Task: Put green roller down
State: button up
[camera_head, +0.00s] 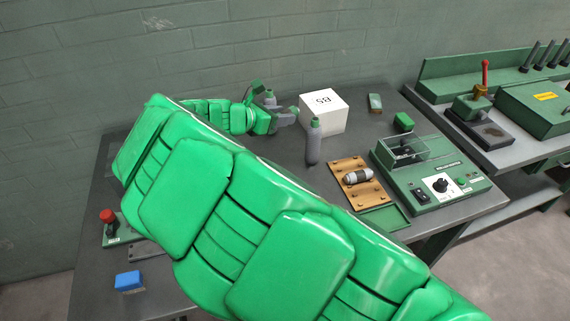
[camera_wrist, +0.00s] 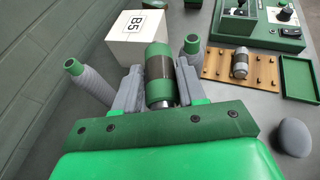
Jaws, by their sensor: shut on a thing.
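The green roller (camera_wrist: 158,68), a green cylinder with a dark grey middle band, stands between the two fingers of my gripper (camera_wrist: 158,84) in the wrist view. The fingers are shut on it, one on each side. In the head view my gripper (camera_head: 279,114) is over the back of the dark table, left of the white box; the roller is too small and covered there to make out clearly. Whether its lower end touches the table cannot be told.
A white B5 box (camera_head: 324,111) and a grey green-topped bobbin (camera_head: 314,143) stand close by. A wooden pegged board (camera_head: 351,170) holds a grey roller (camera_head: 358,175). Beside it are a green tray (camera_head: 385,218) and a control unit (camera_head: 433,172). A blue block (camera_head: 129,281) lies front left.

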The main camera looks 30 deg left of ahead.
aim_at(281, 166)
notch_tip(281, 166, down, 16)
jog(key=shift+f, duration=0.25)
dwell(0.5)
jog(key=o, duration=0.9)
jog(key=shift+c, duration=0.2)
jog(key=v, duration=1.2)
jog(key=shift+r, duration=0.1)
jog(key=shift+o, duration=1.3)
